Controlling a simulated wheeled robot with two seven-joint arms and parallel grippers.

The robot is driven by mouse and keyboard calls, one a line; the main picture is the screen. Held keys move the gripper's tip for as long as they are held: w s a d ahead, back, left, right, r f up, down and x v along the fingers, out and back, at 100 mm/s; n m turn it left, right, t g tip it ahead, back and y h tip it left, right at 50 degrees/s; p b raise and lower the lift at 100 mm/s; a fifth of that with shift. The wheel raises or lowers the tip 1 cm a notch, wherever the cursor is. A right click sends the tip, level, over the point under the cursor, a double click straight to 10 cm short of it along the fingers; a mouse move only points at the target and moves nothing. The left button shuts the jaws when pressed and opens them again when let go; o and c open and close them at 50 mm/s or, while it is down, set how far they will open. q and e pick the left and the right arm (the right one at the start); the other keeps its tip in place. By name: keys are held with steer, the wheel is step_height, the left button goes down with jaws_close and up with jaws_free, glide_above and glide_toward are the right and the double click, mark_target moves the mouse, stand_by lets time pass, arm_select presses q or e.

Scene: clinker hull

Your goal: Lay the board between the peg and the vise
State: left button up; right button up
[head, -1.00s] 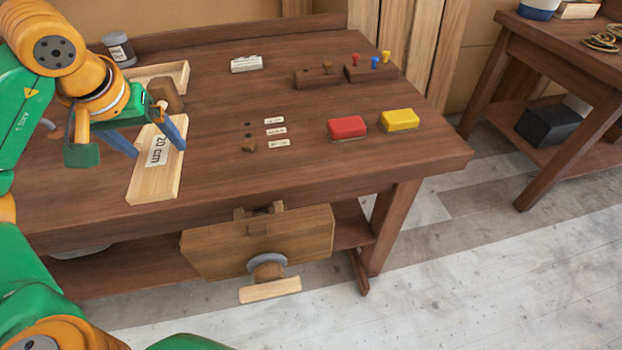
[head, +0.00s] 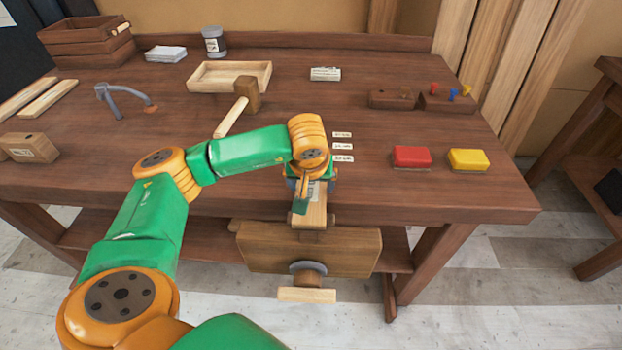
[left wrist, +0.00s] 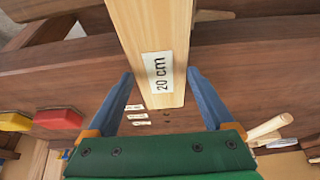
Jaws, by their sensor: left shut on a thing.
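The pale board (head: 312,213), labelled "20 cm", is in my left gripper (head: 309,188) over the bench's front edge, in line with the vise (head: 340,250). In the left wrist view the board (left wrist: 150,35) runs between the two blue fingers of my left gripper (left wrist: 160,95). The vise has a wooden front jaw and a handle below. The arm hides the peg in the head view. Small dark spots show just past the board's end in the left wrist view, too small to tell peg from hole. I cannot tell whether the board touches the bench. My right gripper is out of view.
White labels (head: 342,146) lie right of the gripper, with a red block (head: 412,156) and a yellow block (head: 468,159) farther right.

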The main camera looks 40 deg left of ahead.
arm_select(q)
steer(key=shift+f, duration=0.15)
steer(key=o, duration=1.4)
steer(key=shift+c, duration=0.2)
steer(key=shift+r, duration=0.2)
steer(key=shift+d+r, duration=0.1)
steer(key=shift+r, duration=0.2)
steer(key=b+v, duration=0.1)
steer(key=v, duration=0.5)
steer(key=shift+s+r, duration=0.1)
steer(key=shift+r, duration=0.1)
steer(key=v, duration=0.5)
